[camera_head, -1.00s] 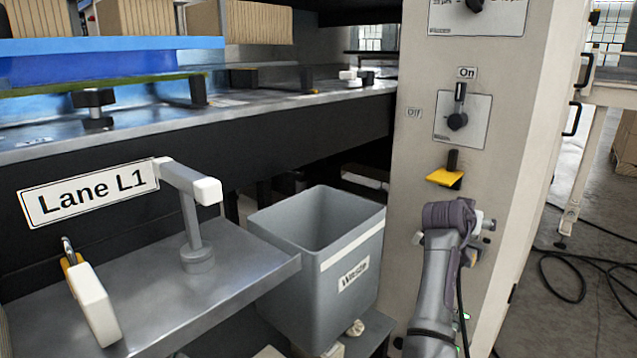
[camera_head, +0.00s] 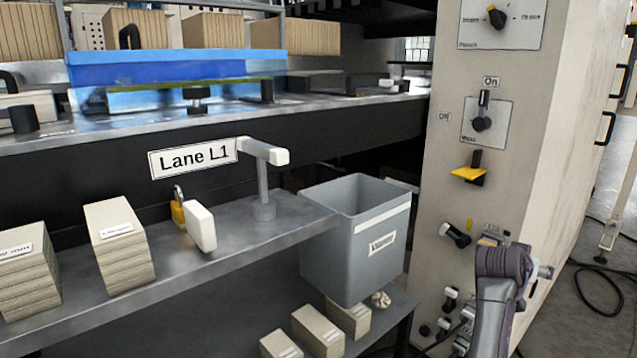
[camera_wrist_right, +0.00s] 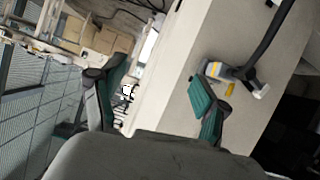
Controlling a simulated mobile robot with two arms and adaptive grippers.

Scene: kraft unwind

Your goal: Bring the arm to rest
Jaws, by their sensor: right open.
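My right arm (camera_head: 503,290) rises at the lower right of the head view, in front of the control cabinet; its gripper is not clearly shown there. In the right wrist view my right gripper (camera_wrist_right: 157,85) has its two green-padded fingers spread wide, with nothing between them. The right finger lies in front of the cabinet's pale face. My left gripper is in neither view.
The cabinet (camera_head: 448,195) carries knobs, switches and a yellow-based lever (camera_head: 468,173). A grey bin (camera_head: 335,255) stands left of my arm. A metal shelf (camera_head: 240,240) holds stacked cartons (camera_head: 122,250) and a padlock (camera_head: 178,212). Open floor with cables (camera_head: 595,305) lies at right.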

